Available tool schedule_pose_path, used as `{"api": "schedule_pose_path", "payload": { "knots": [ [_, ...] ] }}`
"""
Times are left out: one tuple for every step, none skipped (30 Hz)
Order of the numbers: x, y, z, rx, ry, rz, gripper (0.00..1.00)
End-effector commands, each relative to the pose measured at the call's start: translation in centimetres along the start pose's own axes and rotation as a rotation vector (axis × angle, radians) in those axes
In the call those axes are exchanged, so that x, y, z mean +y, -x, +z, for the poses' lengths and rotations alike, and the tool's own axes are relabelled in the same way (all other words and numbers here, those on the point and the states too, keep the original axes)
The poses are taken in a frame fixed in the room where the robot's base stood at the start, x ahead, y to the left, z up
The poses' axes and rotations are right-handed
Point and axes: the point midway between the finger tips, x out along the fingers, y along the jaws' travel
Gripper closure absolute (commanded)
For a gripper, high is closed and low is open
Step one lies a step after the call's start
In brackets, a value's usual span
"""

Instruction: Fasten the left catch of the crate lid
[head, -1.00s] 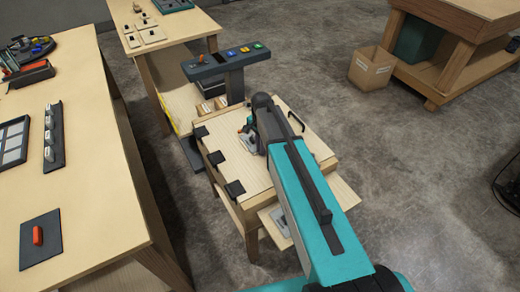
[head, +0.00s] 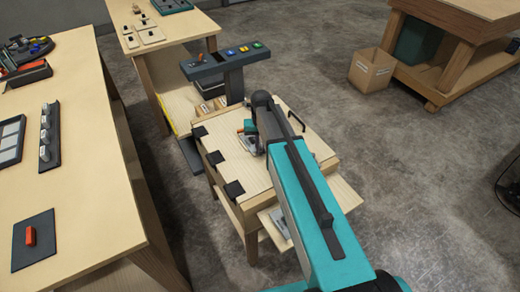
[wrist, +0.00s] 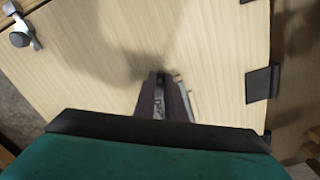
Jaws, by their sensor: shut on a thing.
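The crate lid (head: 232,152) is a pale wooden board, lying flat, with black hinges (head: 215,158) along its left side. In the wrist view the lid (wrist: 110,50) fills the middle. A metal catch (wrist: 22,38) with a dark round knob sits at its upper left edge, apart from my jaws. My gripper (wrist: 161,82) points at the lid and is shut on a small grey part (wrist: 159,110), mostly hidden between the fingers. In the head view my arm hides part of the lid; an orange bit (head: 249,125) shows beside my gripper. I cannot tell which catch is the left one.
A black handle (head: 297,122) stands on the lid's right edge. A console (head: 226,60) with coloured buttons stands behind the crate. A workbench (head: 95,190) lies to the left. A cardboard box (head: 372,70) stands on the floor at the back right.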

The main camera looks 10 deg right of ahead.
Motion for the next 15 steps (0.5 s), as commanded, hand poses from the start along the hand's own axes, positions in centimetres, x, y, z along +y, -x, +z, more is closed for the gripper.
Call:
{"api": "schedule_pose_path", "payload": {
  "knots": [
    [0.13, -0.12, 0.03, 0.000, 0.042, 0.003, 1.00],
    [0.12, -0.12, 0.03, 0.000, 0.070, 0.003, 1.00],
    [0.12, -0.11, 0.02, 0.000, 0.107, 0.003, 1.00],
    [0.11, -0.10, 0.02, 0.000, 0.134, 0.003, 1.00],
    [0.11, -0.10, 0.02, 0.000, 0.161, 0.003, 1.00],
    [0.10, -0.09, 0.01, 0.000, 0.196, 0.003, 1.00],
    [0.10, -0.08, 0.01, 0.000, 0.222, 0.003, 1.00],
    [0.10, -0.08, 0.01, 0.000, 0.246, 0.003, 1.00],
    [0.09, -0.07, 0.01, 0.000, 0.278, 0.003, 1.00],
    [0.09, -0.06, 0.01, 0.000, 0.300, 0.003, 1.00],
    [0.08, -0.05, 0.01, 0.000, 0.322, 0.003, 1.00],
    [0.07, -0.05, 0.01, 0.000, 0.350, 0.003, 1.00],
    [0.07, -0.04, 0.01, 0.000, 0.368, 0.002, 1.00],
    [0.06, -0.03, 0.01, 0.000, 0.385, 0.002, 1.00],
    [0.06, -0.02, 0.01, 0.000, 0.407, 0.002, 1.00]
  ]
}}
